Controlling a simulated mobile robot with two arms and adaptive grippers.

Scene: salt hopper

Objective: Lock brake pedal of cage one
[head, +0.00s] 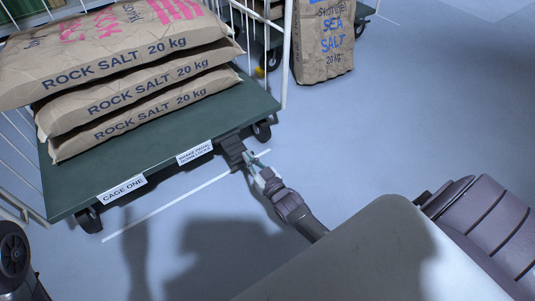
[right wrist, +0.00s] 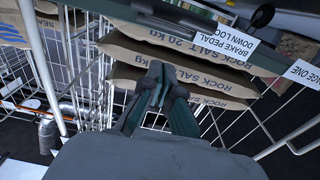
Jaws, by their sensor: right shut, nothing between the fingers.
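Cage one is a wire roll cage with a green deck (head: 150,150) and a "CAGE ONE" label (head: 122,189) on its front edge. A label (head: 195,152) on the same edge reads that the brake pedal locks when down. The dark brake pedal (head: 232,150) sticks out at the deck's right front corner, near a caster. My right gripper (head: 250,157) is shut and empty, right beside the pedal's outer end; I cannot tell whether they touch. In the right wrist view the closed fingers (right wrist: 156,78) show below the brake label (right wrist: 230,38). My left gripper is not in view.
Stacked rock salt sacks (head: 140,85) lie on the deck. A sea salt sack (head: 323,40) stands at the back, by another cage. A white line (head: 180,198) runs along the floor in front of cage one. The blue-grey floor to the right is clear.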

